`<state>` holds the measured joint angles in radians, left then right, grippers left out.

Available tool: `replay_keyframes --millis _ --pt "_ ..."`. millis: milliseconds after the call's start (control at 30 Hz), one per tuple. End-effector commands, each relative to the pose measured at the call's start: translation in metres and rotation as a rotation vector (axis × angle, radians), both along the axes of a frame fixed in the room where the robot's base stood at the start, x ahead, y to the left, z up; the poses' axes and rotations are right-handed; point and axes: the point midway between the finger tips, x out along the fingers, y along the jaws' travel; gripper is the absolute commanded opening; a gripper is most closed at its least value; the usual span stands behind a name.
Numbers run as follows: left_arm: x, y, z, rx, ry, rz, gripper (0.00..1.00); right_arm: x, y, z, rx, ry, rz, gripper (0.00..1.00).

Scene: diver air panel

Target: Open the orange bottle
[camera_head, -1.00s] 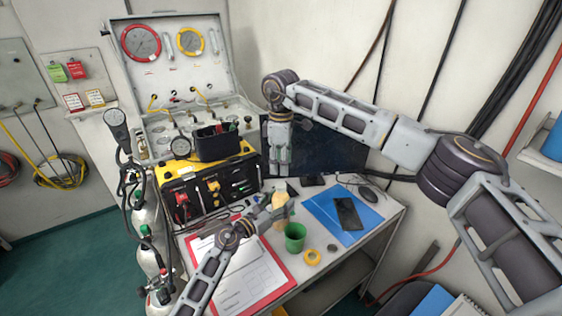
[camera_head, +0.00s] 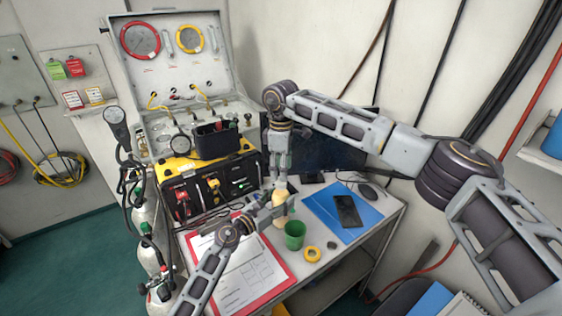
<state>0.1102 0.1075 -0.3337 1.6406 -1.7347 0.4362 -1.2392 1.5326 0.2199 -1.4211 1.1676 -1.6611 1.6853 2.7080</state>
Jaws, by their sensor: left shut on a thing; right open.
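The orange bottle (camera_head: 279,221) stands on the desk behind the green cup, pale orange and partly hidden by my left gripper. My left gripper (camera_head: 279,205) reaches in from the left and is shut on the bottle's side. My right gripper (camera_head: 281,184) points straight down over the bottle's top, with its fingers at the top end. It is open. The fingers hide the cap, and I cannot tell whether they touch it.
A green cup (camera_head: 295,235) stands just in front of the bottle, with a yellow tape roll (camera_head: 312,254) nearby. A red clipboard (camera_head: 287,277) lies left, a blue folder (camera_head: 322,207) with a phone (camera_head: 346,211) right. A yellow-black case (camera_head: 211,181) and monitor (camera_head: 335,150) stand behind.

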Motion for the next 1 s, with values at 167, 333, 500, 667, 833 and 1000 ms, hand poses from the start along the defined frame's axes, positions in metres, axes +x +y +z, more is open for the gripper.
replay_keyframes --millis 167,333,500,667,833,1000 --pt "0.0 0.0 0.0 0.0 0.0 0.0 0.0 -0.001 0.0 -0.022 -0.001 0.002 0.0 0.49" --pt "0.0 0.0 0.0 0.0 0.0 0.0 0.0 0.0 0.0 -0.038 -0.001 0.002 0.0 0.49" --pt "0.0 0.0 0.0 0.0 0.0 0.0 0.0 0.0 0.0 -0.046 0.0 0.0 0.0 0.49" --pt "0.0 0.0 0.0 0.0 0.0 0.0 0.0 0.0 0.0 -0.048 -0.001 0.0 0.0 0.49" --pt "0.0 0.0 0.0 0.0 0.0 0.0 0.0 0.0 0.0 -0.048 -0.001 0.0 0.0 0.49" --pt "0.0 0.0 0.0 0.0 0.0 0.0 0.0 0.0 0.0 -0.048 -0.001 0.0 0.0 0.28"
